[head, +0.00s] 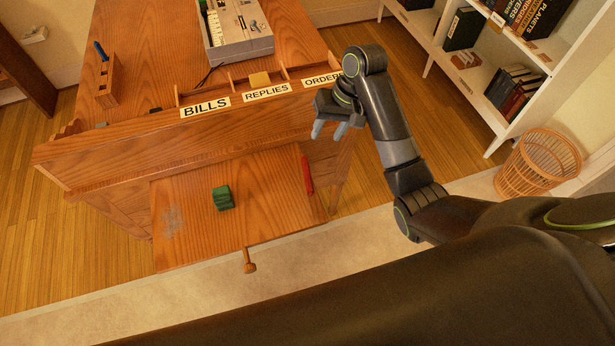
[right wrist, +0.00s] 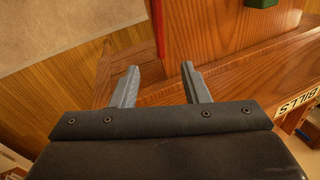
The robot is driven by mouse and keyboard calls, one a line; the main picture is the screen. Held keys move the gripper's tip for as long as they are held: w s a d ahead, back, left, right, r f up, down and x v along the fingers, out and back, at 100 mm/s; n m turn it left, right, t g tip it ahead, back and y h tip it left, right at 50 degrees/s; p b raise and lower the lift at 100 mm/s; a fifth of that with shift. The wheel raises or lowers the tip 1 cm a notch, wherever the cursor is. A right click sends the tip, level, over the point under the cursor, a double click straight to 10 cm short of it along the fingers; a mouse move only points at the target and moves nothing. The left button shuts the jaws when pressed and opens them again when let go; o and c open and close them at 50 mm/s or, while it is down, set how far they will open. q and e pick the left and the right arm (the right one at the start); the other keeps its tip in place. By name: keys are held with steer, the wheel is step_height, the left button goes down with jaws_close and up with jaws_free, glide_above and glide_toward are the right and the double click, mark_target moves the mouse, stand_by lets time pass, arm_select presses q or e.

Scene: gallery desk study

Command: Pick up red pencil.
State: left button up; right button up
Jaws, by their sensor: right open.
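The red pencil (head: 307,174) lies near the right edge of the pulled-out wooden leaf of the desk. In the right wrist view the red pencil (right wrist: 158,28) shows beyond the fingertips, at the top. My right gripper (head: 328,130) is open and empty, near the desk's labelled front, up and to the right of the pencil in the head view. Its two grey fingers are apart in the right wrist view (right wrist: 160,68), with nothing between them. My left gripper is not in view.
A green block (head: 222,198) sits mid-leaf, left of the pencil. Behind the leaf is the raised front with BILLS, REPLIES and ORDERS labels (head: 267,92). A typewriter-like machine (head: 236,35) stands on the desktop. A wicker basket (head: 537,163) stands right.

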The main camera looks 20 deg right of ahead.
glide_above(309, 172)
steer(key=d, duration=0.2)
step_height(309, 172, down, 9)
steer(key=shift+p+x, duration=0.3)
steer(key=shift+x, duration=2.55)
steer(key=shift+s, duration=0.15)
jaws_close()
